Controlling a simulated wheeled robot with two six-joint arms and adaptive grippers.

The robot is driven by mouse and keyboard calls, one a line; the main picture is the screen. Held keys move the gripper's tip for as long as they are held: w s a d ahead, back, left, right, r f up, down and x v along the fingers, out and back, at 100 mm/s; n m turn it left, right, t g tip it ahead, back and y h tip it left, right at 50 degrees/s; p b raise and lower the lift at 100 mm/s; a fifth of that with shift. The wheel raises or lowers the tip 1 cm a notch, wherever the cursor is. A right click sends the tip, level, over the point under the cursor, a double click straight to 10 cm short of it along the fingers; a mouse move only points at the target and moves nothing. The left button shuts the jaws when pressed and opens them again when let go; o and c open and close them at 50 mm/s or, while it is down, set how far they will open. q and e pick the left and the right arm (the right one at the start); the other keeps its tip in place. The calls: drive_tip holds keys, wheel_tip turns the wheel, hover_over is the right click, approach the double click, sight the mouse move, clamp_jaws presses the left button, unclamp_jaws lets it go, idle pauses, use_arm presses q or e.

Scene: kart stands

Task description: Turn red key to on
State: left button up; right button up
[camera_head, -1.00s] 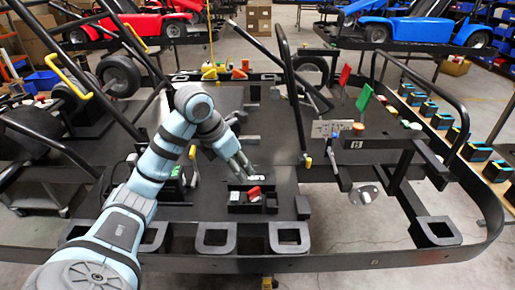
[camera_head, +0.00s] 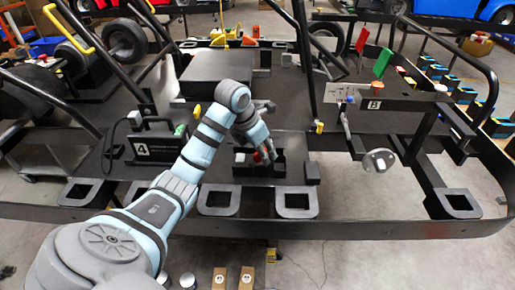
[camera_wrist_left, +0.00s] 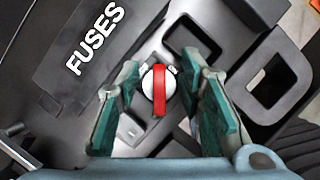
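The red key (camera_wrist_left: 159,90) is a red bar on a round white dial, seen from above in the left wrist view. The bar stands nearly upright in that picture. In the head view the red key (camera_head: 257,157) shows only partly in a small black box (camera_head: 281,169), beside a white block. My left gripper (camera_head: 266,153) is low over this box and hides part of it. In the left wrist view its green-padded fingers are open, one on each side of the key, with gaps between pads and key. My right gripper is not in view.
A black panel lettered FUSES (camera_wrist_left: 98,40) lies beside the dial. A box marked 4 (camera_head: 150,148) stands left of my arm. A post with green and red flags (camera_head: 383,64) stands at right.

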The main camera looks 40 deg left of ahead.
use_arm(q)
drive_tip(key=shift+s, duration=0.25)
drive_tip(key=shift+s+r, duration=0.15)
drive_tip(key=shift+c, duration=1.2)
drive_tip(key=shift+a, duration=0.1)
clamp_jaws()
drive_tip(key=m+h, duration=0.1)
drive_tip(key=m, duration=0.2)
drive_tip(key=shift+m+p, duration=0.3)
drive_tip(key=shift+m, duration=0.1)
drive_tip(key=shift+m+g+h, duration=0.5)
drive_tip(key=shift+m, duration=0.6)
drive_tip(key=shift+m+g+h, duration=0.4)
drive_tip(key=shift+m, duration=0.8)
drive_tip(key=shift+m+g, duration=0.3)
drive_tip(key=shift+m, duration=0.7)
drive_tip(key=shift+o, duration=1)
unclamp_jaws()
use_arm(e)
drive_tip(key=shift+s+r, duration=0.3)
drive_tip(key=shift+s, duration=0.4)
